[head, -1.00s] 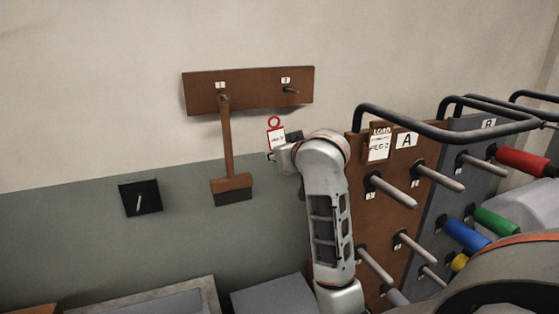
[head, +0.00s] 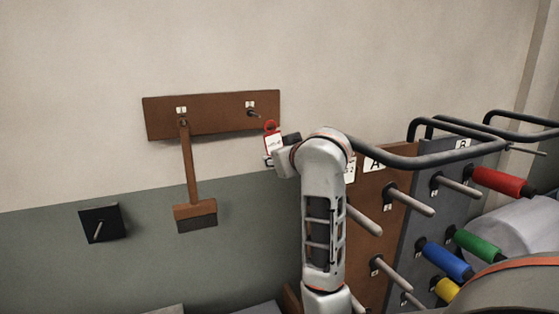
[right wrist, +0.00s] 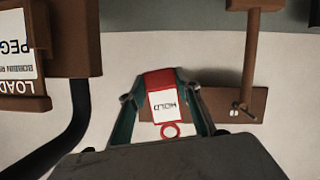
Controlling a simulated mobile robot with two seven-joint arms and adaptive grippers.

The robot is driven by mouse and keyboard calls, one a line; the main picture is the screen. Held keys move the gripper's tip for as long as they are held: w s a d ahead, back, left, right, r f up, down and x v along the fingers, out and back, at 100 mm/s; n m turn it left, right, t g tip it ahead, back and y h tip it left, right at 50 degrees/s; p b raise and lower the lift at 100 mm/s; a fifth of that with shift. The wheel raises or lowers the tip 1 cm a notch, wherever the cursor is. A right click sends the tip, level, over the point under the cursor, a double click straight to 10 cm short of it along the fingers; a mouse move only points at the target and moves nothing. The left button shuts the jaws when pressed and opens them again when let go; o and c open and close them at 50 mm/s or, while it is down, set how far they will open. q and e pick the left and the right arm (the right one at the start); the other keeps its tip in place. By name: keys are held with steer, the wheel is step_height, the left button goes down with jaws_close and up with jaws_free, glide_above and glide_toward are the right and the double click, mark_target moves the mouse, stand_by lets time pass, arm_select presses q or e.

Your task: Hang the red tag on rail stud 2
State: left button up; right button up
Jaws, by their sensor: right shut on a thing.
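The red tag (head: 273,143) has a white label and a red ring (head: 270,126) at its top. My right gripper (head: 281,157) is shut on the tag's body. The tag also shows in the right wrist view (right wrist: 166,103), between the two fingers (right wrist: 165,112), its label reading HOLD upside down. Rail stud 2 (head: 256,114) sticks out of the brown wall rail (head: 215,116), bare. The ring is just right of and below the stud in the head view; depth between them is unclear. The tag hides stud 2 in the wrist view. My left gripper is not in view.
A brush (head: 191,170) hangs from stud 1, left of stud 2. A black plate with a peg (head: 101,223) is lower left. Right stand panels with pegs (head: 408,202), dark bars (head: 430,158) and coloured handles (head: 495,181) crowd the right side.

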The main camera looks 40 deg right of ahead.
mark_target(269, 147)
steer(key=shift+w+d, duration=0.25)
steer(key=shift+w, duration=0.8)
steer(key=shift+w+d, duration=0.3)
steer(key=shift+w, duration=0.7)
steer(key=shift+w+d, duration=0.25)
steer(key=shift+w, duration=0.8)
steer(key=shift+r, duration=0.15)
steer(key=shift+w, duration=0.4)
steer(key=shift+w+d, duration=0.1)
steer(key=shift+w, duration=0.25)
steer(key=shift+w+d, duration=0.1)
steer(key=shift+w, duration=0.3)
steer(key=shift+w, duration=0.2)
steer(key=shift+f, duration=0.25)
